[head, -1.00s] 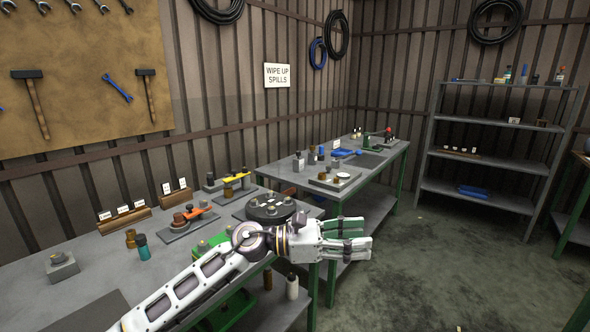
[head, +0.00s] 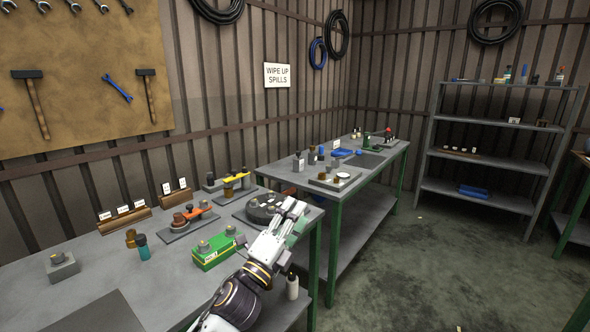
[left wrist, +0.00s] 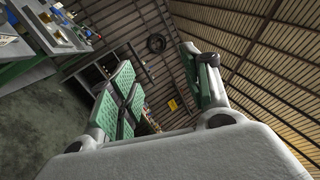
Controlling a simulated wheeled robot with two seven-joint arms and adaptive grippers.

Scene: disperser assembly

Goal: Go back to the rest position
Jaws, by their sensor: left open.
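My left gripper (head: 293,217) is at the front right edge of the near workbench (head: 185,262) in the head view. It points up and away, in front of a dark round fixture (head: 265,207). In the left wrist view its green-padded fingers (left wrist: 160,85) stand apart with nothing between them. My right gripper is not in view.
A green box (head: 217,250) with knobs stands left of my left arm. A teal bottle (head: 143,248) and a grey block (head: 62,266) are farther left. A white bottle (head: 292,287) is close to the arm. A second bench (head: 390,150) stands behind.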

